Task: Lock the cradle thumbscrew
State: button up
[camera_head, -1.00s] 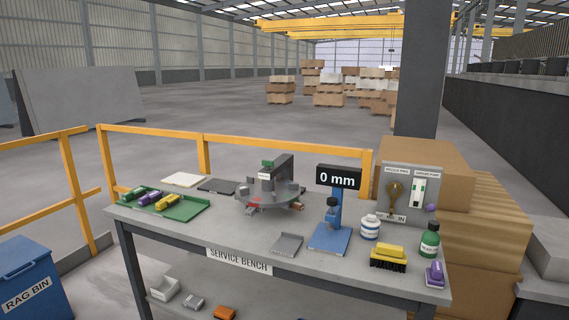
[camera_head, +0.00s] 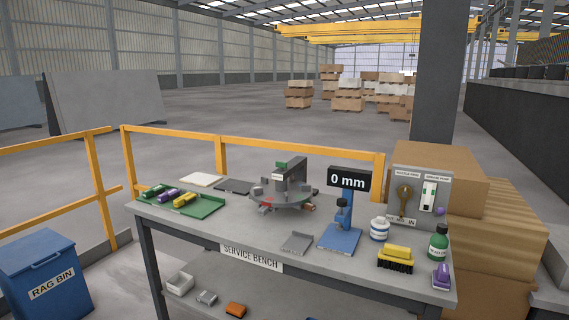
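A grey round fixture (camera_head: 284,201) with several blocks around its rim and an upright grey part stands at the back middle of the service bench (camera_head: 262,222). It may be the cradle. A green-topped piece and a red mark show on it. A thumbscrew is too small to make out there. A blue gauge stand (camera_head: 341,232) with a dark knob and a display (camera_head: 348,180) reading "0 mm" stands to its right. My gripper is not in view.
A green tray (camera_head: 197,206) with coloured items lies at the bench's left. A white jar (camera_head: 379,229), yellow brush (camera_head: 396,258), green bottle (camera_head: 438,242) and purple item (camera_head: 441,275) stand at the right. A blue rag bin (camera_head: 45,275) is left; a yellow rail (camera_head: 255,146) runs behind.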

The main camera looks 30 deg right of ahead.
aim_at(282, 165)
jog(key=u, duration=0.1)
jog(key=i, duration=0.95)
jog(key=z, duration=0.05)
